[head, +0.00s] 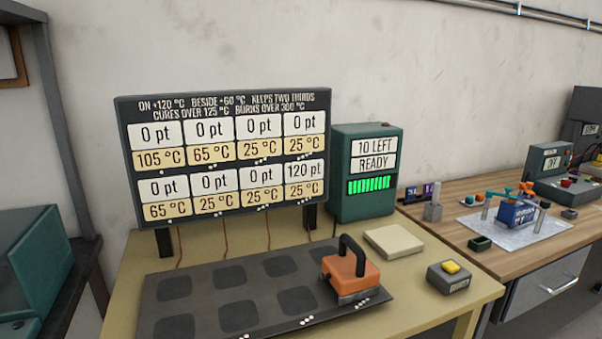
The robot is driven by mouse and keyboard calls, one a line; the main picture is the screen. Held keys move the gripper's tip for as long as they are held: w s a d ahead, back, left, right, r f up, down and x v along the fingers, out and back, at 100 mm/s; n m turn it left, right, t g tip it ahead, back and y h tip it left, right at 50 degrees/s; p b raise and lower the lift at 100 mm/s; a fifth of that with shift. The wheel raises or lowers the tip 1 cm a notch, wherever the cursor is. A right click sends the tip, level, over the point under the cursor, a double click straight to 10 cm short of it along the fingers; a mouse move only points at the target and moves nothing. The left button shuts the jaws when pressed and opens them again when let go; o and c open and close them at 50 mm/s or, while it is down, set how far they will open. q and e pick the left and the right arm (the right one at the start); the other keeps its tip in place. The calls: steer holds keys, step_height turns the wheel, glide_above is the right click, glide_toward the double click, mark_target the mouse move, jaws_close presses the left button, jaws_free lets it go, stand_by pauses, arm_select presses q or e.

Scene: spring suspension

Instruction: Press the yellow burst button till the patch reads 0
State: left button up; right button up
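The yellow burst button (451,267) sits on a small dark grey box (450,281) at the right front of the table. An orange heater-like tool with a black handle (351,271) stands at the right end of the dark mat (303,327). The mat carries several darker rounded patches. The display board (221,172) behind shows a grid of readings. Its lower right cell reads 120 pt and 25 °C; the other cells read 0 pt. The top left cell shows 105 °C. Neither gripper is in view.
A green unit (367,177) reads 10 LEFT, READY, with a green bar. A beige slab (394,241) lies behind the button box. A wooden bench (496,262) with small devices stands at the right. A teal box (38,258) is at the left.

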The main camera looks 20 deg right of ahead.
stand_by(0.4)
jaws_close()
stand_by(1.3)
